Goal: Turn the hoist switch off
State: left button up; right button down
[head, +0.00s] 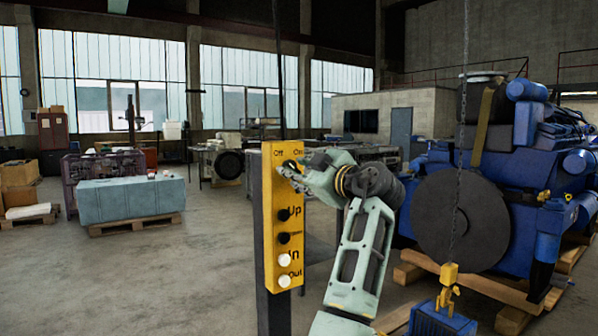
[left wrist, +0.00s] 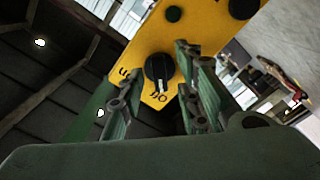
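The hoist switch is a round black knob at the top of a yellow control panel (head: 283,235), below the printed words Off and On. In the left wrist view the knob (left wrist: 157,67) shows clearly, and its pale pointer mark faces the Off label. My left gripper (head: 290,172) is at the knob and hides part of it in the head view. In the left wrist view its two fingers (left wrist: 160,82) are spread apart, one on each side of the knob. I cannot tell whether they touch it. My right gripper is not in view.
Up, In and Out buttons run down the panel below the switch. A blue engine (head: 505,185) stands on wooden pallets at right. A hoist chain with a yellow hook (head: 449,275) hangs before it, above a blue part (head: 440,318). Open floor lies at left.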

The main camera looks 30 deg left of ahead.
pick_arm(q)
jog(key=v, duration=1.1)
jog(key=shift+s+d, duration=0.15)
jog(key=shift+d, duration=0.2)
jog(key=shift+f, duration=0.1)
